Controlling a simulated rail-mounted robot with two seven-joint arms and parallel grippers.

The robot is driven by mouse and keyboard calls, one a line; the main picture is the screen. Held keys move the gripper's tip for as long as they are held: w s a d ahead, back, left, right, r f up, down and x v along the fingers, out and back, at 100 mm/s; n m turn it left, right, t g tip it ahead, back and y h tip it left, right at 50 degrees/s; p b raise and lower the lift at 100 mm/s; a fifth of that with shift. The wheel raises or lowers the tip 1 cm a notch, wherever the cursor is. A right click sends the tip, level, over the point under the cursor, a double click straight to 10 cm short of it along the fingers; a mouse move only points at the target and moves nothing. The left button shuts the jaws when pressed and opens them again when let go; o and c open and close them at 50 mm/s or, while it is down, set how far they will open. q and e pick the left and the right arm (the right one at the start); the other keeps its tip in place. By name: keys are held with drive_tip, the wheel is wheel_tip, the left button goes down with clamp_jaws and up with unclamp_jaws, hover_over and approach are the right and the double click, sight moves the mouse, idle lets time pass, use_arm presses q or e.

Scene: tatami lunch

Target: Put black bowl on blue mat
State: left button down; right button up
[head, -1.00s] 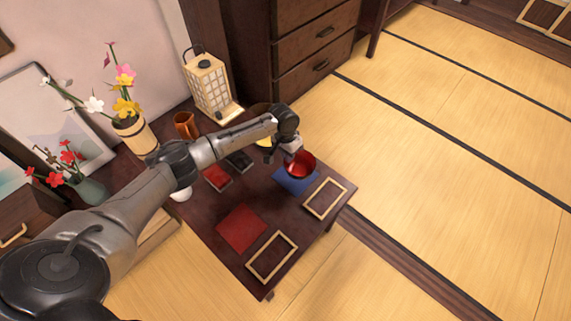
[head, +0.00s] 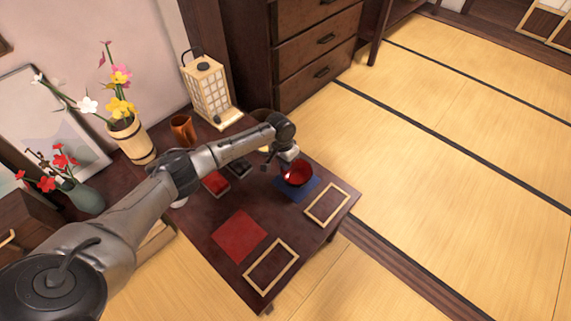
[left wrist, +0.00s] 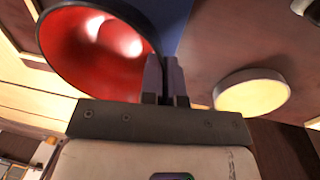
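The black bowl (head: 298,174), dark outside and glossy red inside, is at the blue mat (head: 309,190) on the low dark table. In the left wrist view the bowl (left wrist: 90,50) fills the upper left, and a strip of the blue mat (left wrist: 179,25) shows behind its rim. My left gripper (left wrist: 166,62) has its two fingers close together at the bowl's rim and seems shut on its wall. In the head view my left gripper (head: 288,160) is at the bowl's far left side. I cannot tell whether the bowl touches the mat. My right gripper is out of view.
Two pale wooden frames (head: 271,289) (head: 346,207) and a red mat (head: 239,236) lie on the table's near part. A small red dish (head: 215,183) and a black dish (head: 239,165) sit under my forearm. A brown cup (head: 183,128) and a lantern (head: 208,90) stand behind.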

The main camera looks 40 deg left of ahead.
use_arm(q)
drive_tip(key=shift+f, duration=0.1)
drive_tip(key=c, duration=1.7)
unclamp_jaws()
drive_tip(key=shift+c, duration=0.2)
drive_tip(key=o, duration=0.4)
